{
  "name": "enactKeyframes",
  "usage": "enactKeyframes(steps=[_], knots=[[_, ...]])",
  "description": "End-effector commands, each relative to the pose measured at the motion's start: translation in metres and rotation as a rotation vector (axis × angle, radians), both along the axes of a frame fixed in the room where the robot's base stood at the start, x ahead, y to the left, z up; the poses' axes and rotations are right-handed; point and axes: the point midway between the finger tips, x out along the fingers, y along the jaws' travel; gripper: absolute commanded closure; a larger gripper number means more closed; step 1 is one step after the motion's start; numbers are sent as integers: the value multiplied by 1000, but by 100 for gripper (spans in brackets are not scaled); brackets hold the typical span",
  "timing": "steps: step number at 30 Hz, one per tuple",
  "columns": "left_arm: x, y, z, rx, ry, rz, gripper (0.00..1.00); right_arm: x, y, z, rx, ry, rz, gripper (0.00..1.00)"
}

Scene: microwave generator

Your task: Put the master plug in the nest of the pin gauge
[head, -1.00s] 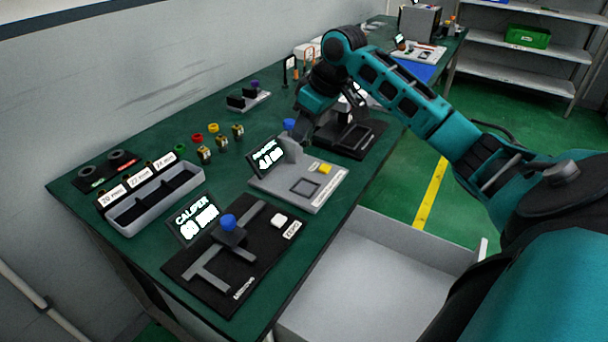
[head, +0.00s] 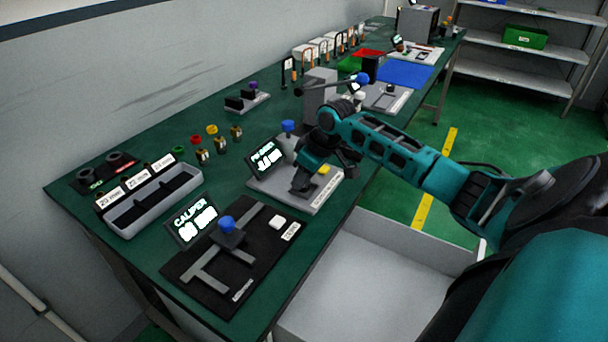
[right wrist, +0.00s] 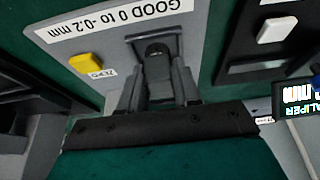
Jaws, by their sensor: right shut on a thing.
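The pin gauge is a grey plate (head: 322,193) with a lit display (head: 265,158), a blue knob (head: 288,126) and a yellow button (head: 323,170). My right gripper (head: 302,187) points down at the plate, where its fingers hide the nest in the head view. In the right wrist view, the gripper (right wrist: 157,88) is shut on a dark, round-ended piece, apparently the master plug (right wrist: 157,52). Its end is at the dark square nest (right wrist: 133,39); I cannot tell whether it is seated. My left gripper is not in view.
The caliper station (head: 205,275) stands in front of the gauge. A grey divided tray (head: 155,205) and several small ringed pieces (head: 202,157) are to the left. A grey block (head: 320,88) stands behind the arm. An open grey bin (head: 375,265) is beside the bench.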

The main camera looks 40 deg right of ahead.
Motion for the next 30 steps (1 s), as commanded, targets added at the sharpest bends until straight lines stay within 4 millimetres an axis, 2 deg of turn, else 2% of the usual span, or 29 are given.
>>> enactKeyframes(steps=[2, 3, 10, 20, 23, 30], knots=[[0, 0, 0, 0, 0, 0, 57, 0, 0, 1, 0, -1, 0, 100], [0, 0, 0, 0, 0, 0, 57, 0, 0, 0, 0, 0, 0, 66], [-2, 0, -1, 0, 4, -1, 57, 0, 0, 0, 0, 0, 0, 44], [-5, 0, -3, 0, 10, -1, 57, -1, -1, 5, -1, 0, 0, 42], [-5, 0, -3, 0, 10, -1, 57, -5, -3, 16, -3, -3, 1, 42], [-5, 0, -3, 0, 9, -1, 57, -24, -8, 63, -6, -2, 1, 42]])
